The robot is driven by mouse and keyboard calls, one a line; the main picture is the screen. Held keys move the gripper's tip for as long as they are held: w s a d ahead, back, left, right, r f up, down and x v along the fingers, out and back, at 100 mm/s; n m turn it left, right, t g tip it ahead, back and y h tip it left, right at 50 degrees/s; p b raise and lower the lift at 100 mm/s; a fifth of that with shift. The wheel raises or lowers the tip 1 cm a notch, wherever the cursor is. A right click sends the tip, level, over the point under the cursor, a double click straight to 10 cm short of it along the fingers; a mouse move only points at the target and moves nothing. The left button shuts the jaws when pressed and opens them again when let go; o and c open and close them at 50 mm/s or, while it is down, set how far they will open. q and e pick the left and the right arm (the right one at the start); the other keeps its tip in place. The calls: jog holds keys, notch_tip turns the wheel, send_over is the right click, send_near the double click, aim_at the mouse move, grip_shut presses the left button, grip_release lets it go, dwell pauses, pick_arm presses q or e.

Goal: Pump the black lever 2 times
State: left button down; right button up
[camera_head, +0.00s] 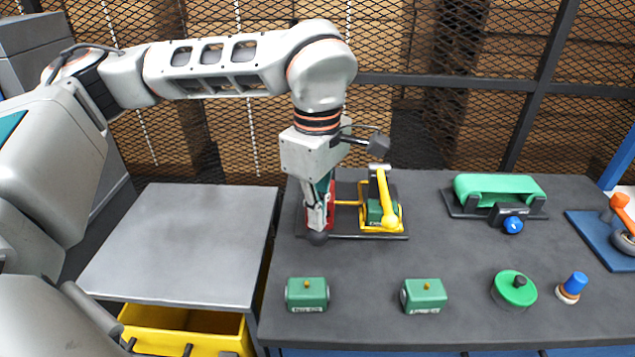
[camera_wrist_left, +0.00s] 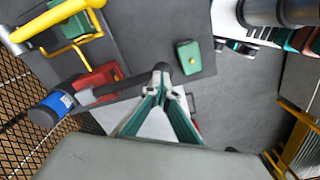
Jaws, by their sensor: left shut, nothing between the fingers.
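The black lever shows its round dark knob (camera_head: 317,239) at the front left of a dark base plate. In the left wrist view its bar (camera_wrist_left: 122,87) runs from a red mount (camera_wrist_left: 97,80) out to the knob. My left gripper (camera_head: 318,224) points down, its fingers shut and empty, right at the knob end. In the left wrist view the fingertips (camera_wrist_left: 161,92) overlap the lever near the knob; I cannot tell whether they touch it. The gripper hides most of the lever and red mount in the head view. My right gripper is not in view.
A yellow lever (camera_head: 387,205) stands right beside the red mount. Two green boxes (camera_head: 307,294) (camera_head: 424,295) sit at the table front. A green round part (camera_head: 514,289), a blue knob (camera_head: 573,284) and a green roller unit (camera_head: 499,190) lie to the right. A grey surface (camera_head: 180,250) is left.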

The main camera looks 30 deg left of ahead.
pick_arm(q)
notch_tip(320, 180, up, 7)
jog(key=p, duration=0.5)
jog(key=shift+f, duration=0.15)
dwell(0.4)
